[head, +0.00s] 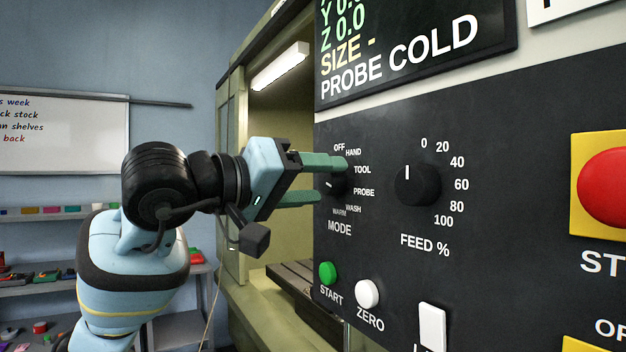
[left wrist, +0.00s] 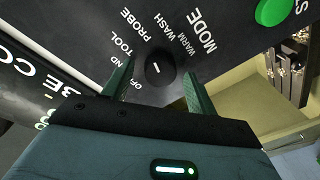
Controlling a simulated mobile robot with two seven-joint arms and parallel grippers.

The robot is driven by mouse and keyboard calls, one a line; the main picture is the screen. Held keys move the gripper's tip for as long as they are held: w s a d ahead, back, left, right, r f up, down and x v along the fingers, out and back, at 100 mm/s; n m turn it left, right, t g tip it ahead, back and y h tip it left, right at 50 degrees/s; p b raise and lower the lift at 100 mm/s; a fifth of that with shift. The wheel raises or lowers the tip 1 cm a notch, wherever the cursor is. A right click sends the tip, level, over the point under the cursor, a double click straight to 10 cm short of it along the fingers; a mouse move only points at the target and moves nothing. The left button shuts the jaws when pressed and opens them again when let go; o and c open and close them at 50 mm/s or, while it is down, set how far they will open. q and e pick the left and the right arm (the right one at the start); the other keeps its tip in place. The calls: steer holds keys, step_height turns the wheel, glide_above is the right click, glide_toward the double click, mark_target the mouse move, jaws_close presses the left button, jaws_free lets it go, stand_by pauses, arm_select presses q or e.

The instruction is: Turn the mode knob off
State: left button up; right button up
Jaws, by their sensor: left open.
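The mode knob (head: 333,186) is a black round knob on the dark control panel, with OFF, HAND, TOOL, PROBE, WASH and WARM printed around it. It also shows in the left wrist view (left wrist: 160,68) with a short white mark on its face. I cannot tell which label the mark points to. My left gripper (head: 334,180) is open, its green fingers reaching toward the panel on either side of the knob, one above and one below. The left wrist view shows gaps between the knob and both fingers. The upper finger partly covers the knob in the head view. My right gripper is not in view.
The feed knob (head: 417,185) sits just right of the mode knob. Below are a green START button (head: 328,273), a white ZERO button (head: 367,293) and a white switch (head: 432,326). A red stop button (head: 606,184) is at the right. The machine's opening lies left of the panel.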

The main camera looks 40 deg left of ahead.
arm_select(q)
steer(key=c, duration=1)
steer(key=shift+n, duration=0.5)
steer(key=n+p, duration=0.1)
steer(key=n, duration=0.2)
steer(key=shift+s+r+p, duration=0.1)
steer(key=shift+r+p, duration=0.05)
steer(key=shift+p, duration=0.15)
steer(key=n+p, duration=0.1)
steer(key=n, duration=0.2)
steer(key=shift+g, duration=0.4)
steer(key=n+p, duration=0.1)
steer(key=n, duration=0.4)
steer(key=shift+a+n+h, duration=0.1)
steer(key=shift+n+h, duration=0.2)
steer(key=n+p, duration=0.1)
steer(key=n, duration=0.3)
steer(key=shift+r, duration=0.1)
steer(key=shift+n+g+h+p, duration=0.3)
steer(key=shift+n+h+p, duration=0.1)
steer(key=shift+n, duration=1.5)
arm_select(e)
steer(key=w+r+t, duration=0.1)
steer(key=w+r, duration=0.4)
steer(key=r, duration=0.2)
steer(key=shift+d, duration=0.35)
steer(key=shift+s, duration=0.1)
